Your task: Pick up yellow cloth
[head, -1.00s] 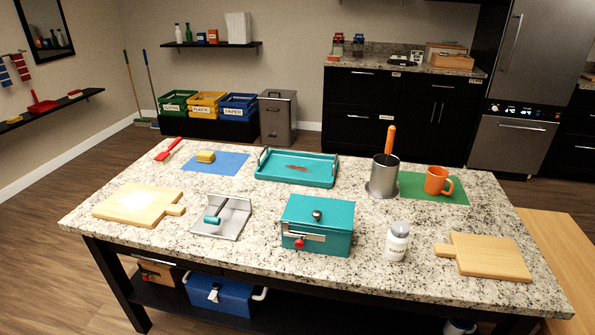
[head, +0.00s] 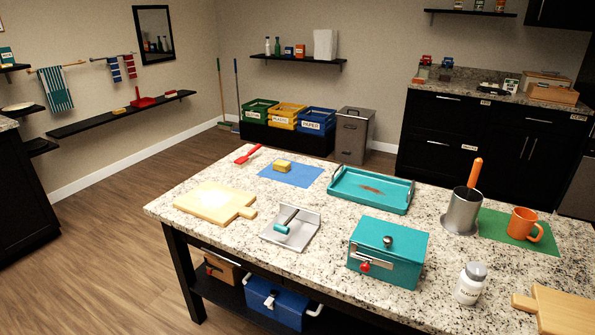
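I see no clear yellow cloth in the head view. A small yellow block-like thing (head: 282,166), perhaps a sponge, lies on the blue mat (head: 303,178) at the far left of the granite table. Another small yellowish thing (head: 119,110) lies on the long black wall shelf (head: 92,124) and is too small to make out. A teal striped cloth (head: 56,90) and two red, white and blue striped cloths (head: 122,68) hang on the left wall. Neither of my grippers is in view.
The granite table (head: 330,230) holds a teal tray (head: 347,198), a teal box (head: 410,240), a steel pot (head: 463,210), an orange mug (head: 521,222), a white bottle (head: 469,286) and a cutting board (head: 208,204). The wooden floor (head: 100,240) to the left is clear.

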